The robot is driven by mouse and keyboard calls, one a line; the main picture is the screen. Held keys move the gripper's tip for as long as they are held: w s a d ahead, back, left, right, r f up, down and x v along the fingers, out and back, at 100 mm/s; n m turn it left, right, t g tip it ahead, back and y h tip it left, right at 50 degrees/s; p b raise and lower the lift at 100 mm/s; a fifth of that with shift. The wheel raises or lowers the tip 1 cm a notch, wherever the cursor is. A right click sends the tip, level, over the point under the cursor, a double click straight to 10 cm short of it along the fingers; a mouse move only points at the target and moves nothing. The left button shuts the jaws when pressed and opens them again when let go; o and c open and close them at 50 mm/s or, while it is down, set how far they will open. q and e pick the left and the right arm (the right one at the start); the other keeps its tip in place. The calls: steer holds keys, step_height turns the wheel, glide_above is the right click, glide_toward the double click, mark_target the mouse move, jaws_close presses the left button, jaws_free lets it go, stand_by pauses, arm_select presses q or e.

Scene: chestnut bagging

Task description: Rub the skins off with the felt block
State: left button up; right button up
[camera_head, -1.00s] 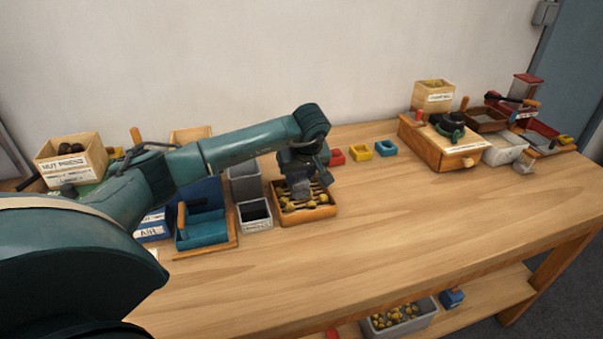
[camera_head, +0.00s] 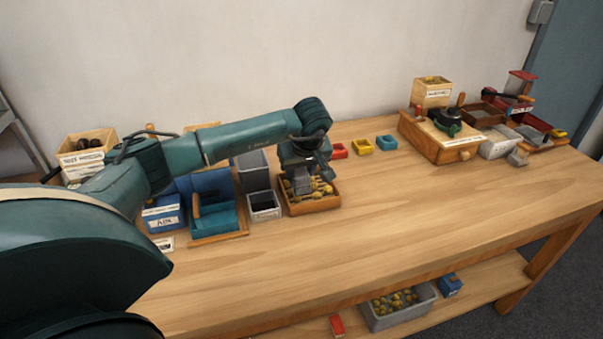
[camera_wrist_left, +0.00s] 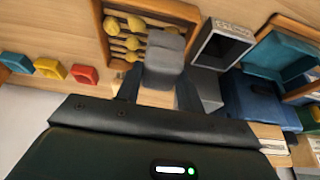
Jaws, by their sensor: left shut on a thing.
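My left gripper (camera_head: 305,180) is shut on the grey felt block (camera_wrist_left: 165,52), seen best in the left wrist view, where its fingers flank the block. In the head view the gripper hides most of the block. The gripper is over a wooden tray (camera_head: 313,209) of yellowish-brown chestnuts, which also show in the left wrist view (camera_wrist_left: 118,43). I cannot tell if the block touches the chestnuts. My right gripper is not in view.
A grey bin (camera_head: 265,206) and a teal seat-like holder (camera_head: 214,218) stand left of the tray. Red (camera_head: 339,151), yellow (camera_head: 363,146) and blue (camera_head: 387,142) small boxes sit behind right. A wooden drawer box (camera_head: 430,140) stands farther right. The front of the table is clear.

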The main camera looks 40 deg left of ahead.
mark_target(301, 173)
arm_select(q)
steer(key=shift+r, duration=0.7)
steer(key=shift+r+p, duration=0.35)
steer(key=shift+p, duration=0.2)
step_height(301, 173, up, 3)
steer(key=shift+f+p, duration=0.1)
steer(key=shift+p, duration=0.9)
steer(key=shift+r, duration=0.25)
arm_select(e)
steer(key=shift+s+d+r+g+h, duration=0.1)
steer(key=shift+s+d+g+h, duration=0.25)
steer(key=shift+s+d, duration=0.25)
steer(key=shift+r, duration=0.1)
